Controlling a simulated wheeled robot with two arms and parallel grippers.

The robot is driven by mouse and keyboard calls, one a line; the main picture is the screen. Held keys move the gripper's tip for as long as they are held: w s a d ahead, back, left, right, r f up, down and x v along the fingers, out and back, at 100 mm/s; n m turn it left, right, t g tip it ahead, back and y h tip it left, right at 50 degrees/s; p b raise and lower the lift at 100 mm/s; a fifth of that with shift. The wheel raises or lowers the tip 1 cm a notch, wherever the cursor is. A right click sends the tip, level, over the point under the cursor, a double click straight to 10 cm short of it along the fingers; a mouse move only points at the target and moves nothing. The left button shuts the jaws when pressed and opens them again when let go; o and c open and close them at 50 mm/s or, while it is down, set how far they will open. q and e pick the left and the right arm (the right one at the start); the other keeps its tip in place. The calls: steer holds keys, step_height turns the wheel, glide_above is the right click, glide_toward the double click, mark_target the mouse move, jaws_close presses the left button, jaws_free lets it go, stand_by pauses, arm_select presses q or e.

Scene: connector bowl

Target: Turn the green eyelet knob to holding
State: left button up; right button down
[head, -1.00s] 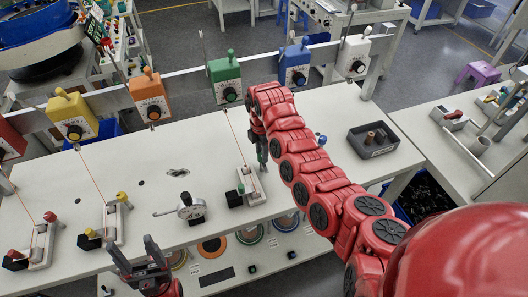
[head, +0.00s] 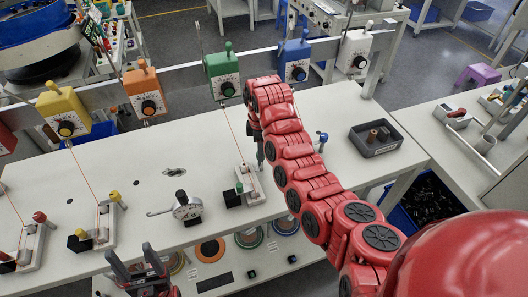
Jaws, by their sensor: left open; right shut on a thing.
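The green fixture (head: 242,197), a small white base with a black block and a green cap, stands on the long white table. A thin orange line runs to it from the green dial box (head: 223,76) on the rail above. My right gripper (head: 262,163) points down at the fixture's far end and is shut. The green eyelet knob is hidden there, and its position cannot be read; by place, the gripper is around it. My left gripper (head: 140,262) is open and empty at the table's front edge, left of the silver dial gauge.
The silver dial gauge (head: 186,209) stands left of the green fixture. The yellow fixture (head: 98,232) is further left. A blue-knobbed lever (head: 321,138) and a dark tray (head: 376,140) are to the right. Bare table lies between the yellow fixture and gauge.

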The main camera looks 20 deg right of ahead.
steer(key=m+p, duration=0.1)
steer(key=m, duration=0.5)
steer(key=shift+a+r+m, duration=0.1)
steer(key=shift+m, duration=0.2)
steer(key=m, duration=0.4)
steer(key=shift+m+p, duration=0.35)
steer(key=shift+m, duration=0.05)
steer(key=shift+w+r, duration=0.1)
steer(key=c, duration=0.8)
jaws_free()
steer(key=shift+c, duration=0.2)
steer(key=o, duration=0.3)
steer(key=r+p, duration=0.1)
steer(key=r, duration=0.1)
steer(key=r+p, duration=0.1)
steer(key=r, duration=0.1)
steer(key=r+p, duration=0.1)
steer(key=r, duration=0.1)
steer(key=shift+d, duration=0.25)
step_height(320, 180, up, 11)
steer(key=shift+r+b, duration=0.15)
steer(key=shift+b, duration=0.65)
